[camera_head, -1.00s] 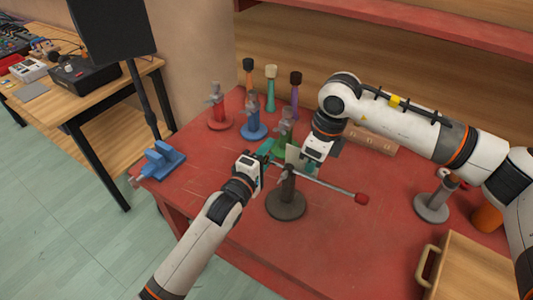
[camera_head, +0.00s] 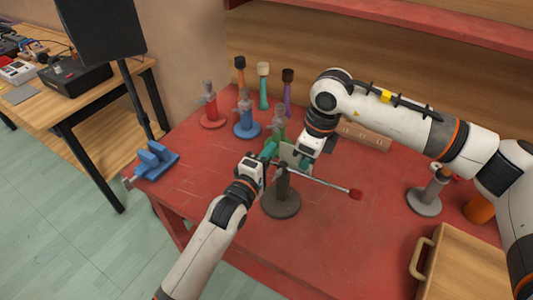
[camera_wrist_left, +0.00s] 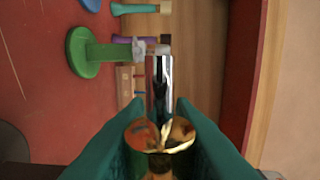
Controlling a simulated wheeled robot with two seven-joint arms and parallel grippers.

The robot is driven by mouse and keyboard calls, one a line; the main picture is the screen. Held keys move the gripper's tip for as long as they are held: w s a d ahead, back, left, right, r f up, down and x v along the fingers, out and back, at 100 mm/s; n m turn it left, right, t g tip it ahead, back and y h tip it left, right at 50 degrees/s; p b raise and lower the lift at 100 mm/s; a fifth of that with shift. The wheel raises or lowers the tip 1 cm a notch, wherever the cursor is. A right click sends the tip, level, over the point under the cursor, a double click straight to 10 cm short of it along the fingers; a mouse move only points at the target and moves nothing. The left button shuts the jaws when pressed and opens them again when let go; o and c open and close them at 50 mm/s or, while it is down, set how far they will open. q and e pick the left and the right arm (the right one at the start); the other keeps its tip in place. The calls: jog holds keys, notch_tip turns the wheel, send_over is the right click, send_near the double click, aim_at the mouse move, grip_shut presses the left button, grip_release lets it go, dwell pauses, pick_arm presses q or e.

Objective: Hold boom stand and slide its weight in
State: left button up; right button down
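The boom stand (camera_head: 281,205) stands upright on a dark round base on the red table. Its thin boom (camera_head: 322,182) slopes down to a red ball end (camera_head: 356,194) on the right. My left gripper (camera_head: 268,152) is at the other boom end. In the left wrist view its teal fingers (camera_wrist_left: 160,108) close around a shiny brass weight (camera_wrist_left: 160,132), with a chrome cylinder (camera_wrist_left: 159,85) beyond. The weight cannot be made out in the head view. My right gripper (camera_head: 302,167) is beside the stand's top; its fingers are mostly hidden, so its grip is unclear.
Behind are a red stand (camera_head: 210,112), a blue stand (camera_head: 246,122) and a green stand (camera_head: 279,128), close to my grippers. A grey stand (camera_head: 425,198) and a wooden box (camera_head: 462,272) are at the right. A blue vise (camera_head: 155,158) is on the left edge. Front table is clear.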

pick_arm(q)
jog(key=o, duration=0.5)
pick_arm(e)
jog(key=shift+w+a, duration=0.1)
pick_arm(q)
jog(key=shift+s, duration=0.1)
jog(key=v, duration=1.2)
pick_arm(e)
jog(key=c, duration=1.6)
grip_release()
jog(key=shift+r, duration=0.1)
